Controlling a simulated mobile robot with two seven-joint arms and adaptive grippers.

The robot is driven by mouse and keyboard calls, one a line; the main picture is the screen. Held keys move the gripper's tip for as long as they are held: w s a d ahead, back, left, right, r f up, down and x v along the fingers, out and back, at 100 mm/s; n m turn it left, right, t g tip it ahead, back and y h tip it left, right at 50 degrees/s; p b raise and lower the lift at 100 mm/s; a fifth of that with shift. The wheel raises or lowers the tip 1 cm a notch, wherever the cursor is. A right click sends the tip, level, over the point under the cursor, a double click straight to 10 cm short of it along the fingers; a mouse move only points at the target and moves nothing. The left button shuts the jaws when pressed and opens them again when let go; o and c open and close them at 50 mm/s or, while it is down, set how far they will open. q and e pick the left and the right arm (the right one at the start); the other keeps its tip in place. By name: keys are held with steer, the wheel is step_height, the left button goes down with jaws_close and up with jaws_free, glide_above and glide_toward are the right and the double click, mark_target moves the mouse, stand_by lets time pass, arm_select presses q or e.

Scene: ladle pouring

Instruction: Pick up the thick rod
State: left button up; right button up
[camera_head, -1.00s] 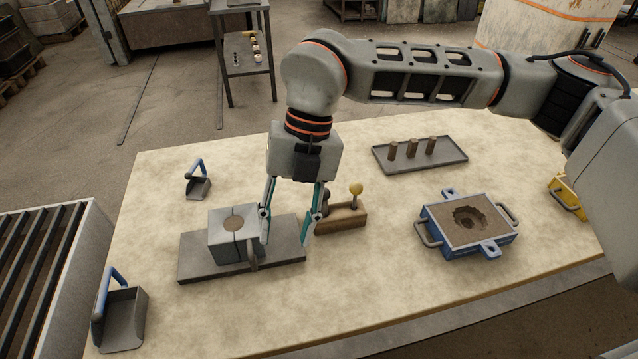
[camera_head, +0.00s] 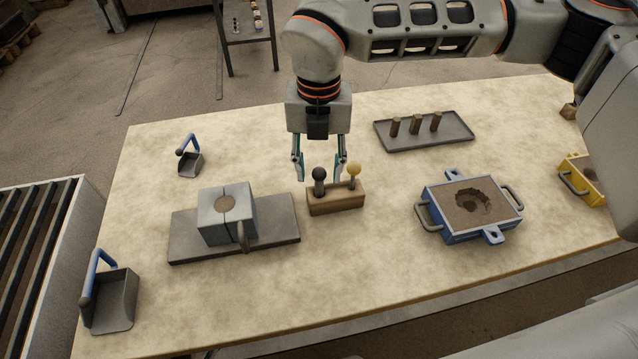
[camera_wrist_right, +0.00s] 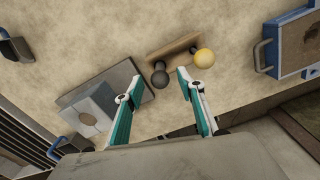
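A wooden holder (camera_head: 348,202) stands near the middle of the table with two ball-topped tools in it. One has a dark knob (camera_head: 319,173), the other a yellow knob (camera_head: 354,169); their shafts are mostly hidden, so I cannot tell which rod is thicker. My right gripper (camera_head: 319,176) points down at the holder's left end, open and empty, its fingers either side of the dark knob in the picture. In the wrist view the dark knob (camera_wrist_right: 160,79) shows between the fingertips, and the yellow knob (camera_wrist_right: 204,58) lies outside them to the right. My left gripper is out of view.
A grey split block (camera_head: 213,222) sits on a plate (camera_head: 279,228) left of the holder. A blue sand mould box (camera_head: 452,229) stands to the right. A tray (camera_head: 457,141) with three short brown cylinders lies behind. Two blue-handled scoops (camera_head: 112,312) (camera_head: 191,164) are at left.

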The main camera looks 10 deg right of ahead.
steer(key=shift+f, duration=0.65)
steer(key=shift+c, duration=0.4)
jaws_close()
steer(key=shift+r, duration=0.1)
